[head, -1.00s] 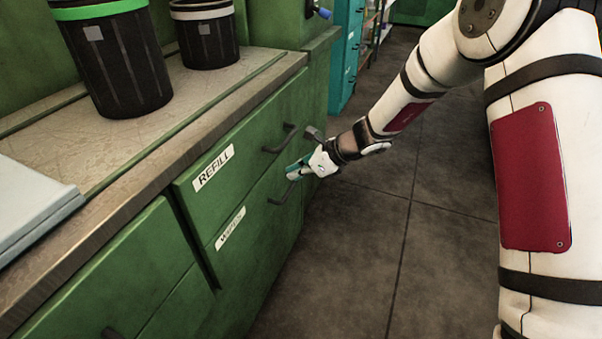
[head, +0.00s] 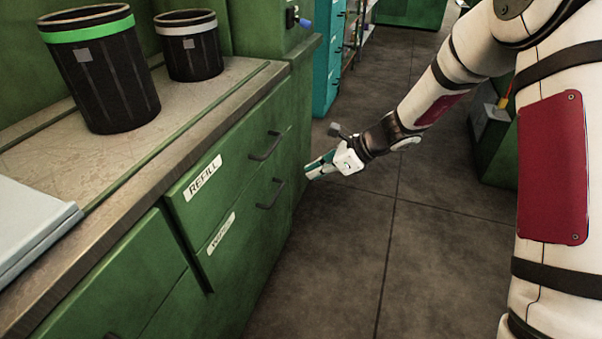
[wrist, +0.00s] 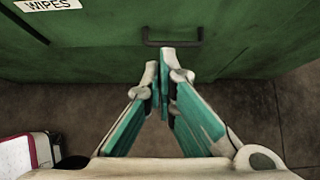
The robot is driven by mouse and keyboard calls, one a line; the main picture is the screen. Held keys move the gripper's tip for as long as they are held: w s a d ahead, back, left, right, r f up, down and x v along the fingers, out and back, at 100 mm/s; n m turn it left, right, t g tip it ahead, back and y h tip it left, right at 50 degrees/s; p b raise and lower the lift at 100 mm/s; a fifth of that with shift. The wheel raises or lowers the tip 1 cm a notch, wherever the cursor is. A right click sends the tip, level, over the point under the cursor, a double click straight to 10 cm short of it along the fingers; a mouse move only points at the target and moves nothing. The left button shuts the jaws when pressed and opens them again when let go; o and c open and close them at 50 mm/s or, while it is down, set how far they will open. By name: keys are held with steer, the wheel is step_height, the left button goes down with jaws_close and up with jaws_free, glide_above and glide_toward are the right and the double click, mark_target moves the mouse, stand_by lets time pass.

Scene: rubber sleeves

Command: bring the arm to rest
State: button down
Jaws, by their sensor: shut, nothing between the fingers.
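My gripper (head: 310,172) is shut and empty in the head view. It hangs in the air beside the right end of the green drawer unit, over the dark floor. In the wrist view my gripper (wrist: 162,58) has its teal fingers together at the tips. The black handle (wrist: 172,40) of the drawer labelled WIPES shows just beyond the fingertips there. In the head view the WIPES drawer handle (head: 270,194) is left of the gripper, apart from it. The drawers look shut.
The REFILL drawer (head: 222,180) is above the WIPES drawer (head: 245,235). On the worktop (head: 150,110) stand a green-banded black bin (head: 105,80) and a white-banded one (head: 190,55). A teal cabinet (head: 327,65) stands behind. The floor (head: 370,250) right of the drawers is clear.

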steer(key=s+d+r+n+g+h, duration=0.1)
steer(key=s+d+r+n, duration=0.1)
steer(key=s+r+n, duration=0.55)
steer(key=s+d+r+n+g+h, duration=0.15)
steer(key=s+r+n, duration=0.25)
steer(key=s+r, duration=0.6)
steer(key=s+d+r+n+h, duration=0.1)
steer(key=s+d+n+h, duration=0.15)
steer(key=s+d, duration=0.45)
steer(key=s+d+r+n+h, duration=0.15)
steer(key=s+n, duration=0.25)
steer(key=s, duration=0.6)
steer(key=s+d+n+h, duration=0.2)
steer(key=s+d+n, duration=0.25)
steer(key=s, duration=0.45)
step_height(320, 180, up, 27)
steer(key=d+t+p, duration=0.1)
steer(key=t+p, duration=0.2)
steer(key=p, duration=2.3)
steer(key=shift+s+d+m+t, duration=0.15)
steer(key=shift+m+t, duration=0.2)
steer(key=shift+m, duration=0.1)
